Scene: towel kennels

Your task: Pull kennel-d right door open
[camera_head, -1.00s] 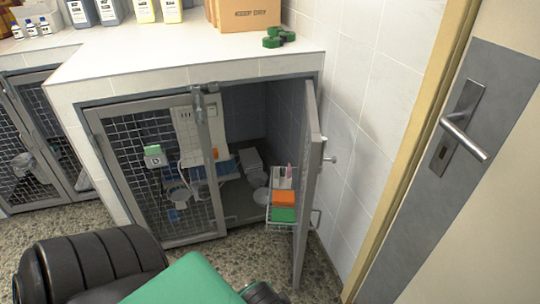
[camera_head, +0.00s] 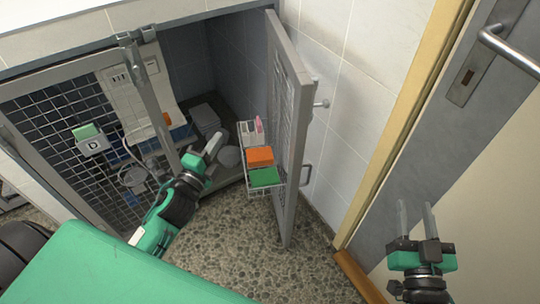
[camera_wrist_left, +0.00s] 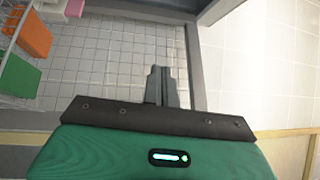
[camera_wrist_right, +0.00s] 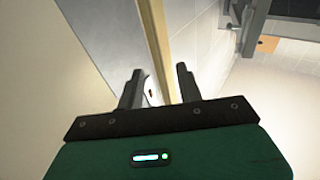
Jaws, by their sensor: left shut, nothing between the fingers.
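Kennel D's right door (camera_head: 287,120) stands swung wide out to the right, near the tiled wall. Its outer side carries a small knob (camera_head: 321,104) and a handle (camera_head: 305,175). Its inner side carries a wire basket (camera_head: 262,190). The left mesh door (camera_head: 60,140), with a "D" tag (camera_head: 93,146), is closed. My left gripper (camera_head: 215,146) is shut and empty at the kennel opening, left of the basket; its fingers also show together in the left wrist view (camera_wrist_left: 162,75). My right gripper (camera_head: 416,212) is open and empty, right of the door; it also shows in the right wrist view (camera_wrist_right: 160,78).
An orange box (camera_head: 260,156) and a green box (camera_head: 264,177) sit in the basket. A tiled wall (camera_head: 345,70) and a grey room door with a lever handle (camera_head: 510,48) bound the right side. Speckled floor (camera_head: 240,250) is clear in front.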

